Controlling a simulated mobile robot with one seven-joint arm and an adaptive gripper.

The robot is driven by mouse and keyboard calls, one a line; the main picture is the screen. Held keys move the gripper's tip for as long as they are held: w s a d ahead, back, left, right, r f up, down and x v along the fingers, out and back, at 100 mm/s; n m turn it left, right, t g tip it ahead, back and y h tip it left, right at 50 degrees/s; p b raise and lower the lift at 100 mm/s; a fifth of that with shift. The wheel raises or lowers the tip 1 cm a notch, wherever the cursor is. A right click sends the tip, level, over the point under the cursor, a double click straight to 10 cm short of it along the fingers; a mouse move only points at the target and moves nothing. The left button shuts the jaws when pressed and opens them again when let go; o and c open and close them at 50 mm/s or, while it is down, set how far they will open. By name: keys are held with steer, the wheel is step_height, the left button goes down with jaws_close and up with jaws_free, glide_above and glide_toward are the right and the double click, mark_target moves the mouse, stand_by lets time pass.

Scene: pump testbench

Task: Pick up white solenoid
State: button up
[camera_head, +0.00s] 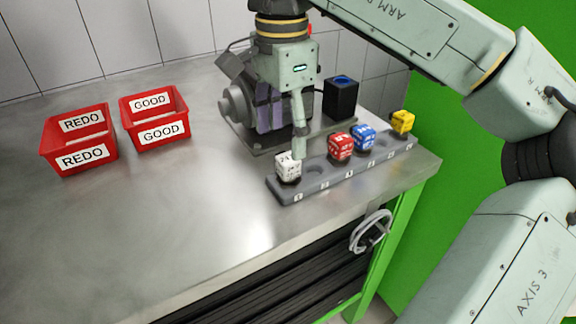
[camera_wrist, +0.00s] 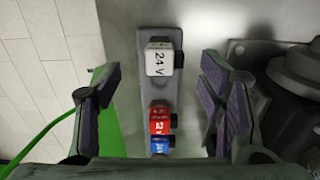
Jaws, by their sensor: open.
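The white solenoid (camera_head: 288,168) stands in the left end slot of the grey holder (camera_head: 317,184) on the bench. In the wrist view, the white solenoid (camera_wrist: 160,60) shows its "24 V" label at the top of the holder. My gripper (camera_head: 298,150) is over the holder's left part, just right of the white solenoid in the head view. The solenoid lies ahead of the fingers there.
Red (camera_head: 340,147), blue (camera_head: 363,138) and yellow (camera_head: 402,122) solenoids stand in the same holder to the right. The pump (camera_head: 236,106) and a black box (camera_head: 341,97) stand behind it. Red REDO (camera_head: 80,140) and GOOD (camera_head: 155,116) bins are at left. The front bench is clear.

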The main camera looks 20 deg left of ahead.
mark_target(286, 155)
steer(key=shift+w+f+p, duration=0.2)
steer(key=shift+f, duration=0.8)
steer(key=shift+w+f+p, duration=0.15)
steer(key=shift+f+p, duration=0.1)
steer(key=shift+f, duration=0.75)
steer(key=shift+w+f+p, duration=0.2)
steer(key=shift+f, duration=0.8)
steer(key=shift+c, duration=0.4)
steer(key=c, duration=1)
